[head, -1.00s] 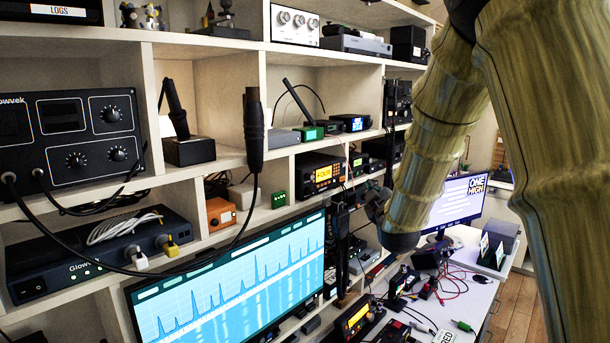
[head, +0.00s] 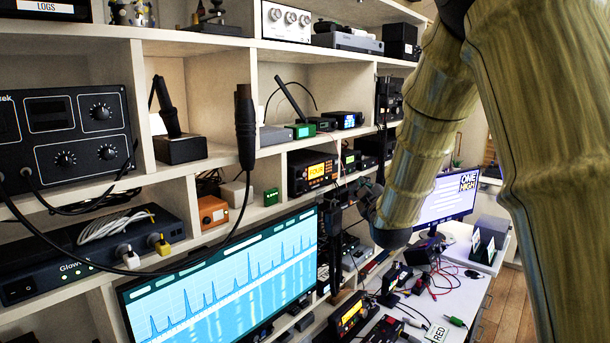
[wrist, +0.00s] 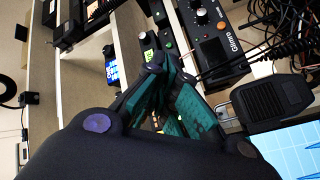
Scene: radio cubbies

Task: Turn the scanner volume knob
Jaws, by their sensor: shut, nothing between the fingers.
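I cannot tell for sure which unit is the scanner. A black radio with an orange display (head: 313,172) sits in a middle cubby in the head view. In the wrist view, a dark unit marked Glinro (wrist: 222,48) with round knobs lies just beyond the fingers, to the right. My gripper (wrist: 155,62) is shut and empty, its teal-padded fingers together. In the head view my gripper (head: 367,198) is in front of the cubbies, right of the orange-display radio and partly hidden by my arm. I see no clear contact with a knob.
A large monitor (head: 225,280) stands below the cubbies at the left. A black hand microphone (wrist: 270,104) with coiled cords is right of my fingers. Another radio (head: 350,316) and loose cables crowd the desk. A black cable hangs across the left shelves.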

